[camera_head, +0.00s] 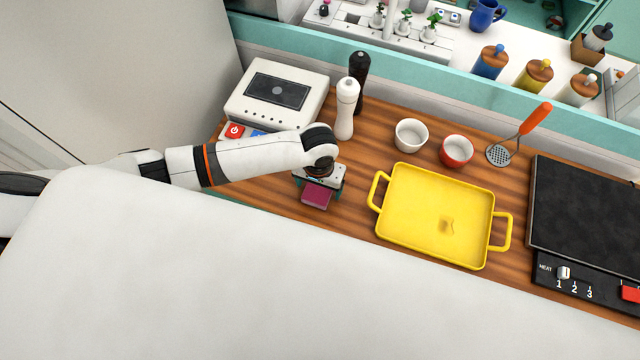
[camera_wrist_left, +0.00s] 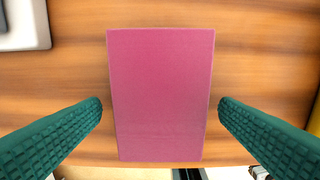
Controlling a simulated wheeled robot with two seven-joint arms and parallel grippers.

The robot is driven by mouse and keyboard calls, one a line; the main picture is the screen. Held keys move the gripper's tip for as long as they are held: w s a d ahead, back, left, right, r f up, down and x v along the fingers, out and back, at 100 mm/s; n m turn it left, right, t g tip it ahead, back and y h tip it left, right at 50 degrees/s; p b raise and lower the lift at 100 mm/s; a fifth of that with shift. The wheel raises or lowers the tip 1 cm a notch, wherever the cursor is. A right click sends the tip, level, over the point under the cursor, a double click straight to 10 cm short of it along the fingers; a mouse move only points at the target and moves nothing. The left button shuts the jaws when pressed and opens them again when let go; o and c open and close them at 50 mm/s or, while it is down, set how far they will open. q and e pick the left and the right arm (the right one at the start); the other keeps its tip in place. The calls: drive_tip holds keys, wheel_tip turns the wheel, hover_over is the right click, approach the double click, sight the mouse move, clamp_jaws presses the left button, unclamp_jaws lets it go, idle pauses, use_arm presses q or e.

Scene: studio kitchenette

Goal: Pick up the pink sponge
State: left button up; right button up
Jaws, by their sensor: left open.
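The pink sponge (camera_head: 317,195) lies on the wooden counter below my left gripper in the head view. In the left wrist view the sponge (camera_wrist_left: 160,95) is a flat upright rectangle in the middle of the picture. My left gripper (camera_head: 319,187) is open. Its two green ribbed fingers show in the left wrist view (camera_wrist_left: 160,108), one on each side of the sponge, with a gap of bare wood on both sides. The gripper partly hides the sponge's far end in the head view. My right gripper is not in view.
A yellow tray (camera_head: 412,210) with two handles stands right of the sponge. A white and a black mill (camera_head: 346,108), a white device (camera_head: 277,92), a white cup (camera_head: 410,135) and a red cup (camera_head: 456,151) stand behind. A masher (camera_head: 520,135) and a cooktop (camera_head: 590,215) are farther right.

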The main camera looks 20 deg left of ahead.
sight(319, 188)
use_arm(q)
drive_tip(key=shift+f, duration=0.1)
drive_tip(key=shift+c, duration=0.3)
drive_tip(key=c, duration=1.1)
wheel_tip(319, 188, up, 10)
drive_tip(key=b, duration=0.1)
